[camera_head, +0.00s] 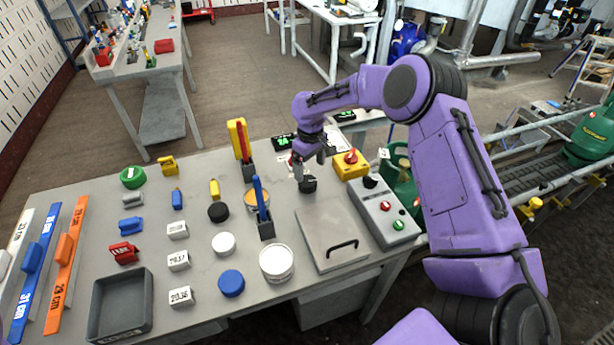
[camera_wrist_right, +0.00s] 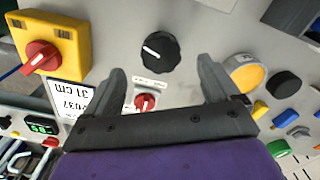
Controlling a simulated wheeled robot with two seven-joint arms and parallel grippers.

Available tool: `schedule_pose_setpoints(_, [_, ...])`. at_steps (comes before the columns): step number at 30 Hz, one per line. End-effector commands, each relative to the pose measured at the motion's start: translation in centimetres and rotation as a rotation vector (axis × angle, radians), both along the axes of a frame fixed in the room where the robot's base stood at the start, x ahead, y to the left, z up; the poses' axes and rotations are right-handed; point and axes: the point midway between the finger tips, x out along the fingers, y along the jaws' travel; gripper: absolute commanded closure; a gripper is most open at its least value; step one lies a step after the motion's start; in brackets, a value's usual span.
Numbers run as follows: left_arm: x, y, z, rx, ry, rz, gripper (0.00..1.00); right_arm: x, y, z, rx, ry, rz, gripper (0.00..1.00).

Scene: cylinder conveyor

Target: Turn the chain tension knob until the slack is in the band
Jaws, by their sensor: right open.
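A round black knob (camera_wrist_right: 160,52) with a white pointer mark shows in the right wrist view on a light grey surface. In the head view it is the black knob (camera_head: 308,185) on the table, just below my right gripper. My right gripper (camera_wrist_right: 162,68) is open and empty, one finger to each side of the knob in the picture. I see no contact with the knob. A small red knob (camera_wrist_right: 145,102) with a white pointer sits between the fingers, closer to the palm. My left gripper is not in view. I cannot make out a slack band.
A yellow box with a red rotary switch (camera_head: 350,164) and a grey panel with red and green buttons (camera_head: 387,219) stand right of the gripper. A lidded plate (camera_head: 327,236) with a black handle lies in front.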

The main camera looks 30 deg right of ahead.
Motion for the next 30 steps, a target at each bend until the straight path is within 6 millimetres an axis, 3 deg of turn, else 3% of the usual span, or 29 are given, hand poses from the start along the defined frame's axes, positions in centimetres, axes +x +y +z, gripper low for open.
schedule_pose_setpoints(6, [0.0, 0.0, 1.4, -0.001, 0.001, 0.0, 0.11, 0.2, 0.0, -4.9, -0.001, 0.008, 0.0, 0.11])
schedule_pose_setpoints(9, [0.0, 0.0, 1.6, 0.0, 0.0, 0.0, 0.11, 0.3, -0.1, -6.2, 0.0, 0.005, -0.002, 0.11])
schedule_pose_setpoints(19, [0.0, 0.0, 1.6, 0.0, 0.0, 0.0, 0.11, 0.2, -0.3, -7.1, -0.002, 0.003, -0.004, 0.11])
schedule_pose_setpoints(20, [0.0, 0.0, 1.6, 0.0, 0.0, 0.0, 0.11, 0.2, -0.3, -7.1, -0.001, 0.003, -0.004, 0.14])
schedule_pose_setpoints(24, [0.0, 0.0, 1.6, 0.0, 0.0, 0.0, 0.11, 0.2, -0.3, -7.1, -0.001, 0.004, -0.004, 0.6])
schedule_pose_setpoints(25, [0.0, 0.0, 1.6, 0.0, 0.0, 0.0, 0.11, 0.2, -0.3, -7.1, -0.001, 0.003, -0.004, 0.67])
schedule_pose_setpoints(30, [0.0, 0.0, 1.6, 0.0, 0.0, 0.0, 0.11, 0.2, -0.3, -7.1, -0.001, 0.003, -0.003, 0.67])
